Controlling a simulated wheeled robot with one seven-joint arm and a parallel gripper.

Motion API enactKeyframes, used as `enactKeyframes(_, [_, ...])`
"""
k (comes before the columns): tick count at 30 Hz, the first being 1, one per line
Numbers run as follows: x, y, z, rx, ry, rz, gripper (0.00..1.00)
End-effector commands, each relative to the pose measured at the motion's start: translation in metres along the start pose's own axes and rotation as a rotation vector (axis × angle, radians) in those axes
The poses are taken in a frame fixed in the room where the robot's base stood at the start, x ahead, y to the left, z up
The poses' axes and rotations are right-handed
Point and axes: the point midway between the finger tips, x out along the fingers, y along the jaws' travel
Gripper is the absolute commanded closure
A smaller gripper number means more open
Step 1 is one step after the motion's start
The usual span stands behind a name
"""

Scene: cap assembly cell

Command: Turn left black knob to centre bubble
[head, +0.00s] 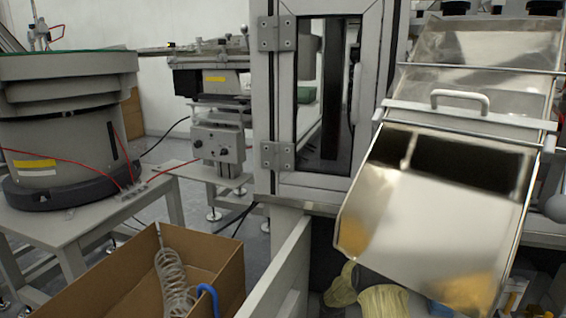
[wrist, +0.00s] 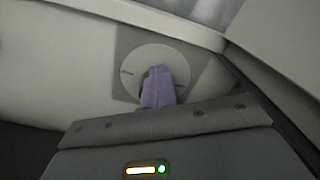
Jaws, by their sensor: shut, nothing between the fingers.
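In the wrist view my gripper (wrist: 159,72) is shut, its purple-grey fingers together with nothing between them. The fingertips overlap a pale round dial plate (wrist: 138,64) with small dark markings too blurred to read. Whether they touch it I cannot tell. Any knob at the plate's centre is hidden behind the fingers. In the head view a grey control box (head: 218,134) under a feeder carries small dark knobs, the left one (head: 198,145) among them, too small to make out well. No bubble level can be made out. My gripper does not show in the head view.
A bowl feeder (head: 70,105) stands on a table at the left. An open cardboard box (head: 205,255) with a clear coiled hose (head: 175,270) sits in front. A framed cabinet door (head: 285,90) and a metal hopper (head: 430,205) fill the right.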

Motion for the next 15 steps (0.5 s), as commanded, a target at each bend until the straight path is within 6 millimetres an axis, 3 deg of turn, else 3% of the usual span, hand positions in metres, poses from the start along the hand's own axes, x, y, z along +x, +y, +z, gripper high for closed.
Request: enactKeyframes(15, [-0.0010, 0.0037, -0.0006, 0.000, 0.005, 0.001, 1.00])
